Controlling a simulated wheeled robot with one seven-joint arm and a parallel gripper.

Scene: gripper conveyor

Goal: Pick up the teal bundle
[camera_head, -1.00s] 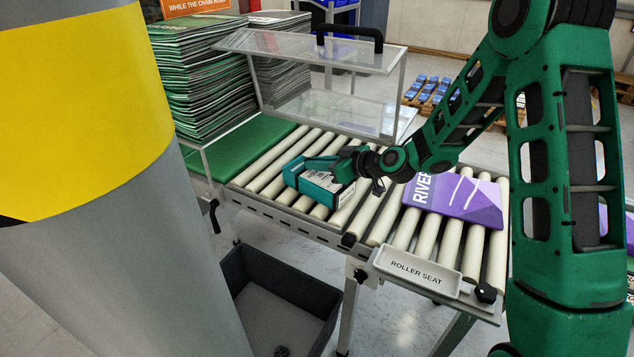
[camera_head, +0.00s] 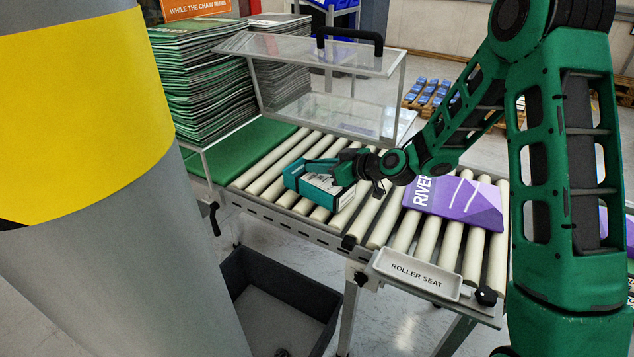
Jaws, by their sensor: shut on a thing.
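The teal bundle (camera_head: 318,190) is a small teal box-shaped pack with a white printed side. It sits on or just above the cream rollers, left of the middle of the conveyor; I cannot tell if it touches them. My gripper (camera_head: 318,172) reaches in from the right, its green fingers at the top of the bundle, and is shut on it. The fingers and wrist hide part of the bundle's upper right side.
A purple bundle (camera_head: 453,203) lies on the rollers to the right. A clear guard with a black handle (camera_head: 349,38) stands behind. Tall stacks of sheets (camera_head: 205,85) are at the back left. A dark bin (camera_head: 275,300) is below. A grey and yellow column (camera_head: 90,120) blocks the left.

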